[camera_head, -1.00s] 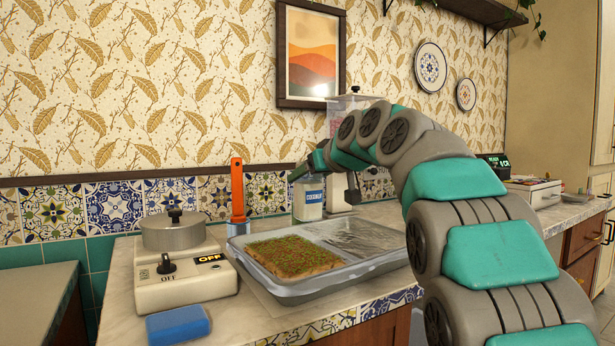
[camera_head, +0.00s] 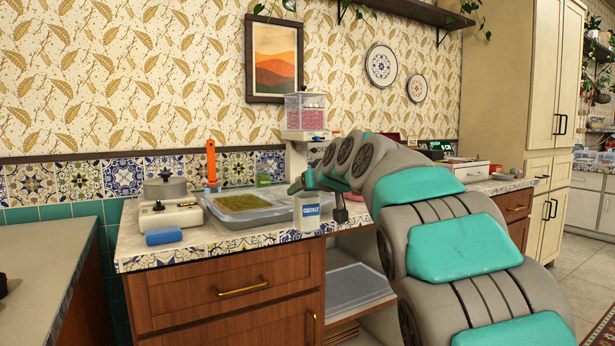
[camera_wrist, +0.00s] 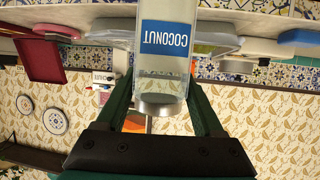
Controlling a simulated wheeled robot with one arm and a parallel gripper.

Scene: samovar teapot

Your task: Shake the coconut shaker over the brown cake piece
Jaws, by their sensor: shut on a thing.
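The coconut shaker (camera_head: 307,214) is a clear container with a blue COCONUT label. It hangs upright in front of the counter's right end, to the right of the tray. It also shows in the wrist view (camera_wrist: 162,62), where the picture is upside down. My gripper (camera_head: 307,186) is shut on its upper part; the fingers (camera_wrist: 160,112) sit on both sides of it. A cake piece (camera_head: 243,202) with a green crumb top lies in the grey tray (camera_head: 262,220) on the counter. Little brown shows on it from here. The shaker is apart from the cake.
A green jar (camera_head: 263,178) and a pink-filled dispenser (camera_head: 305,118) stand behind. Drawers (camera_head: 225,284) front the counter.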

